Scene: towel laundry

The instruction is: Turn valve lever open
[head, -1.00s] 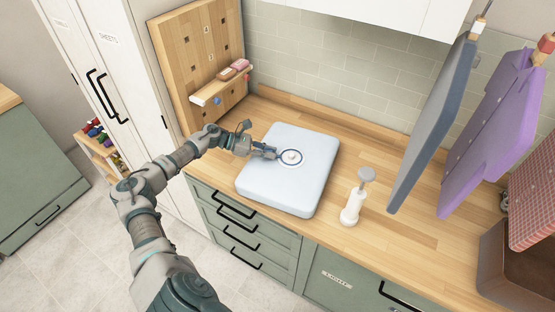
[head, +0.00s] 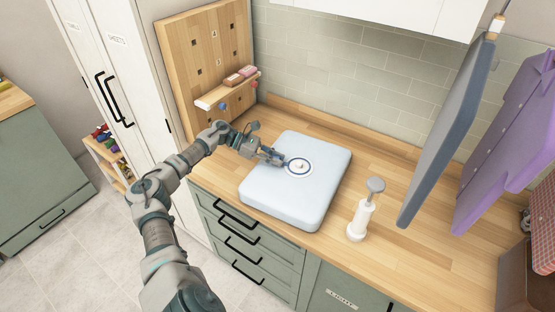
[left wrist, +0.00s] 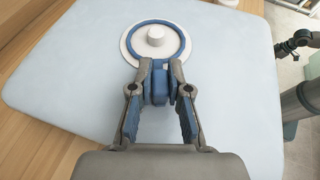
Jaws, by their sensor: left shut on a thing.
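The valve is a round white plate with a blue ring and a white centre knob (head: 299,167), set on top of a pale blue padded block (head: 290,200) on the counter. In the left wrist view the valve's blue ring (left wrist: 132,40) has a short blue lever (left wrist: 159,88) on its near side. My left gripper (head: 280,159) is at the ring's left edge in the head view. In the left wrist view my left gripper (left wrist: 159,72) has its fingers closed on both sides of the lever. The fingers partly hide the lever. My right gripper is not in view.
A white pump bottle (head: 361,218) stands right of the block. Grey (head: 450,130) and purple (head: 510,145) cloths hang at the right. A wooden pegboard with a shelf (head: 226,93) stands at the back left. The wooden counter (head: 410,250) has free room at the front.

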